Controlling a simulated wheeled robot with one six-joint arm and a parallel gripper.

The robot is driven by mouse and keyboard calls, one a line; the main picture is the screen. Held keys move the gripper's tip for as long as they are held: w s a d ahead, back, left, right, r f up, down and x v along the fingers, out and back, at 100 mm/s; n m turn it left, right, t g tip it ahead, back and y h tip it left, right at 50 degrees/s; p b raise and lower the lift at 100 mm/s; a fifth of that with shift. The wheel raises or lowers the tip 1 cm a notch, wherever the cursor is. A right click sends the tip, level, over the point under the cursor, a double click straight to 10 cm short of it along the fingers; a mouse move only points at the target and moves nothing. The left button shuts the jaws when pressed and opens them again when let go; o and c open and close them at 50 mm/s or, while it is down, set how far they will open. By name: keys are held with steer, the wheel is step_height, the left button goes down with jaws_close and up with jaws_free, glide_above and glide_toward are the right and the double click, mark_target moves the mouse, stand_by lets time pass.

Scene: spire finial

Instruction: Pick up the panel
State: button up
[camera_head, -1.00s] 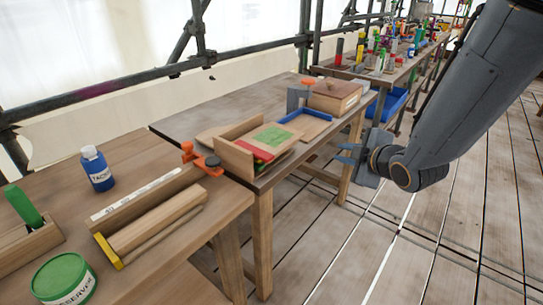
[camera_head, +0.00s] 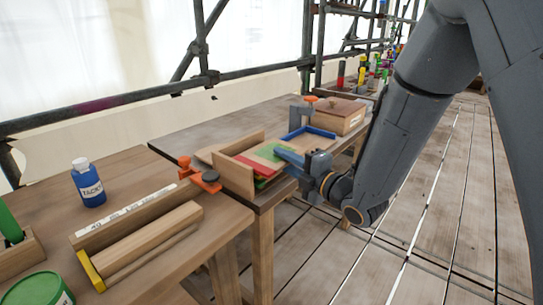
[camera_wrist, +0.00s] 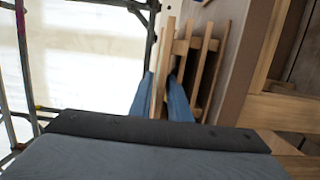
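Thin wooden boards stand side by side in the wrist view, and one upright board (camera_wrist: 160,75), which may be the panel, lies between my fingers. In the head view a wooden rack with an upright end board (camera_head: 233,177) holds flat pieces, among them a green one (camera_head: 268,152) and a red one (camera_head: 256,166). My gripper (camera_head: 287,160) is at the right side of this rack. Its blue fingers (camera_wrist: 161,98) are spread apart in the wrist view. I cannot tell whether they touch the board; their lower parts are hidden by my wrist.
A blue frame (camera_head: 308,134) and a wooden box (camera_head: 338,116) stand behind the rack. An orange clamp (camera_head: 198,175) is at the table edge. A blue bottle (camera_head: 88,184) and a wooden holder (camera_head: 140,232) stand on the near table. Scaffold poles run behind the tables.

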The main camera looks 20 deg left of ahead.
steer(key=shift+x, duration=1.15)
jaws_close()
steer(key=shift+r, duration=0.1)
